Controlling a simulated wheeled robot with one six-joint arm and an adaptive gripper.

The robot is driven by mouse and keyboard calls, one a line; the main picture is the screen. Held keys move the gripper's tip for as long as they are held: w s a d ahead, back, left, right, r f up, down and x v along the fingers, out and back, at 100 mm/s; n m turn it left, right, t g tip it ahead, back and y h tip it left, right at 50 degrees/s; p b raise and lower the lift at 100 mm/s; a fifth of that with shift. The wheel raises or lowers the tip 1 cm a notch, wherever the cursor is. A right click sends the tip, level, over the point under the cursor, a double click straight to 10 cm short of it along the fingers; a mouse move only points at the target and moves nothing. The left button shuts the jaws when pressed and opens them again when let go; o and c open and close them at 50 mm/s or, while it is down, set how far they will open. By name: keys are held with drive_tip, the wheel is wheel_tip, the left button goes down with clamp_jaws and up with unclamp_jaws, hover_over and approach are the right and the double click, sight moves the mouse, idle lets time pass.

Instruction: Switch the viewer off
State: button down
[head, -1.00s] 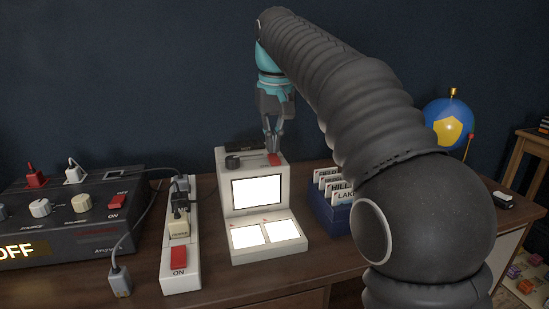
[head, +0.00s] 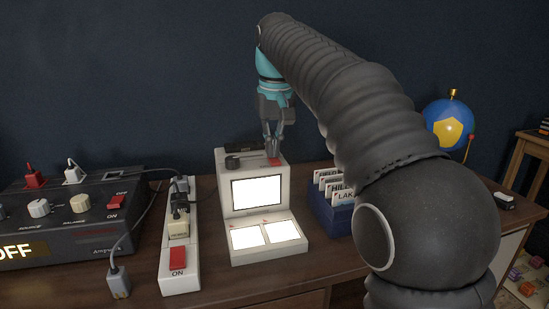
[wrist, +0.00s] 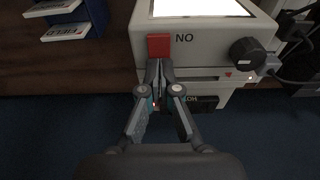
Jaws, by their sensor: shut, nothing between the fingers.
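The viewer (head: 225,193) is a cream box on the desk with a lit white screen (head: 256,191) and two lit panels on its sloped base. A red switch (head: 274,162) is on its top, and a dark knob (head: 233,162) sits to the left of it. In the wrist view the red switch (wrist: 159,45) has the word ON beside it, upside down. My gripper (head: 273,153) is shut and empty, pointing down at the switch. In the wrist view its fingertips (wrist: 158,64) are right at the switch's edge; I cannot tell whether they touch.
A power strip (head: 180,256) with plugs and a red ON switch stands left of the viewer. A dark amplifier box (head: 75,225) is farther left. A blue card box (head: 335,215) is at the right, and a blue globe (head: 448,125) is behind my arm.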

wheel_tip(320, 180, up, 5)
drive_tip(key=p, duration=0.5)
drive_tip(key=shift+r, duration=0.85)
